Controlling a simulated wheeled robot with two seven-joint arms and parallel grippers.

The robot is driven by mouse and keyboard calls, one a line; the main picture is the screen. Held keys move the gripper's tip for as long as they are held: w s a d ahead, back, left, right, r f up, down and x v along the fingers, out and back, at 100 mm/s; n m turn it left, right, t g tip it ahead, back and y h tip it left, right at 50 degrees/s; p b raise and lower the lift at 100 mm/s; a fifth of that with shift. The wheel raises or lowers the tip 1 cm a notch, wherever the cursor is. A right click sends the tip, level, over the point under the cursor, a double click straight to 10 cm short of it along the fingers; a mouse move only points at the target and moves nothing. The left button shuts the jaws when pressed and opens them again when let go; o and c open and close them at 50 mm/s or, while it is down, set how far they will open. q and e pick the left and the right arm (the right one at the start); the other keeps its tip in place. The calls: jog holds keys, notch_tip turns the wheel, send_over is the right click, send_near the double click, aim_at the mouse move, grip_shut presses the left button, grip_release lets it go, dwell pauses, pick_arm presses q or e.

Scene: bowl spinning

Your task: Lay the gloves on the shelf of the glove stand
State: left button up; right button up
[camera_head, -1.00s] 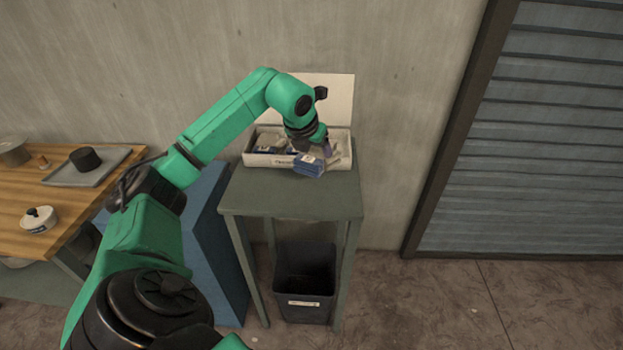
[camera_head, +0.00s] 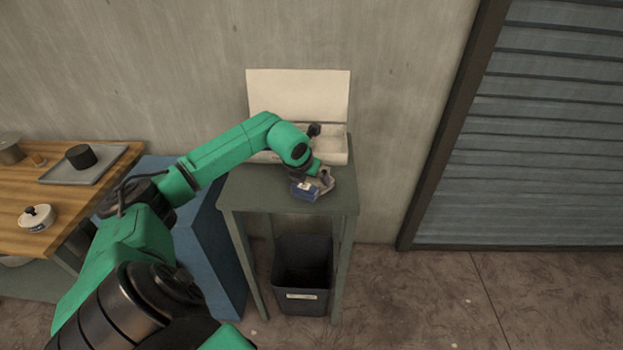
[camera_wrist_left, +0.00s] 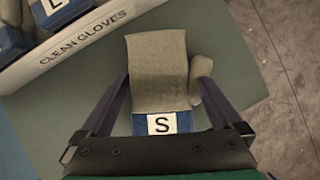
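The gloves (camera_head: 306,191), grey with a blue cuff, are over the top of the grey-green stand (camera_head: 262,196), in front of the box. In the left wrist view the gloves (camera_wrist_left: 158,72) show a white label marked S on the cuff (camera_wrist_left: 162,123). My left gripper (camera_head: 324,177) is around the gloves; in the wrist view its purple fingers (camera_wrist_left: 165,84) lie along both sides and their tips meet the glove edges. I cannot tell whether the gloves touch the stand top. My right gripper is not in view.
An open white box (camera_head: 338,145) stands at the back of the stand; its wall reads CLEAN GLOVES (camera_wrist_left: 85,50) and gloves with blue cuffs lie inside. A dark bin (camera_head: 303,270) is below. A wooden table (camera_head: 60,200) and blue cabinet (camera_head: 215,250) stand left.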

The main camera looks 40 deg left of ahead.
pick_arm(q)
jog(key=shift+r, duration=0.25)
jog(key=shift+s+r, duration=0.15)
jog(key=b+v, duration=0.4)
jog(key=v, duration=0.6)
jog(key=shift+s+r, duration=0.15)
jog(key=shift+s, duration=0.1)
jog(key=shift+s+d+r, duration=0.1)
jog(key=shift+r, duration=0.35)
